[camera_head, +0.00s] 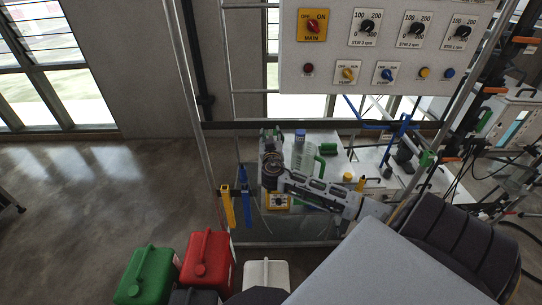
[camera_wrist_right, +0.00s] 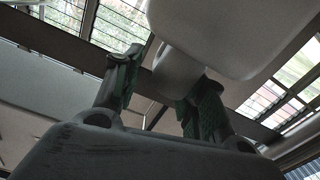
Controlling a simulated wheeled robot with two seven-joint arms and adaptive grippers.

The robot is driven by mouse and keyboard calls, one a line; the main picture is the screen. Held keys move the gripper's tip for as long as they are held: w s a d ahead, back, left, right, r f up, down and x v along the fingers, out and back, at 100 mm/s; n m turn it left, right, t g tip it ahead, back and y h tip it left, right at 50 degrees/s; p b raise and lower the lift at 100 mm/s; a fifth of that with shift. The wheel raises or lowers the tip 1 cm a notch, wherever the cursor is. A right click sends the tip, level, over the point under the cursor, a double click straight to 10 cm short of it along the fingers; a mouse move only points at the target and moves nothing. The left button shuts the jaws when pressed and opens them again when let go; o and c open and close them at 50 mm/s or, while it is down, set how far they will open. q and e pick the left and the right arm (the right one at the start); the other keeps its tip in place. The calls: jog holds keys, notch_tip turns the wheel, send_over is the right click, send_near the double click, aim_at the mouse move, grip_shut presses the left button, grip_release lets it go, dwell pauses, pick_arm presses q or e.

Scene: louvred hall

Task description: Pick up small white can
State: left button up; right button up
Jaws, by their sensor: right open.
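A small white can (camera_head: 266,274) stands low at the bottom of the head view, right of the red can. Its lower part is hidden by a dark shape and the picture edge. My right gripper (camera_head: 270,143) is well above and away from it in the picture, in front of the workbench. In the right wrist view the right gripper (camera_wrist_right: 160,85) shows two spread fingers with green pads. It is open, and I see no can between the fingers. My left gripper is not in view.
A green can (camera_head: 146,276) and a red can (camera_head: 207,262) stand left of the white one. A control panel (camera_head: 384,50) hangs on a metal frame above the workbench (camera_head: 352,150). A yellow tool (camera_head: 228,206) and a blue tool (camera_head: 245,190) hang on the frame.

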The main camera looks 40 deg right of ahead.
jog(key=shift+x, duration=0.8)
jog(key=shift+w+d, duration=0.2)
jog(key=shift+w, duration=0.1)
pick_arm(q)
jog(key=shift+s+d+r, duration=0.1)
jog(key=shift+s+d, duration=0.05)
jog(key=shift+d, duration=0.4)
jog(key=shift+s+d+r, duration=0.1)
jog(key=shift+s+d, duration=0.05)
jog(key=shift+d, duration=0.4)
pick_arm(e)
jog(key=c, duration=0.5)
grip_shut()
jog(key=shift+r, duration=0.15)
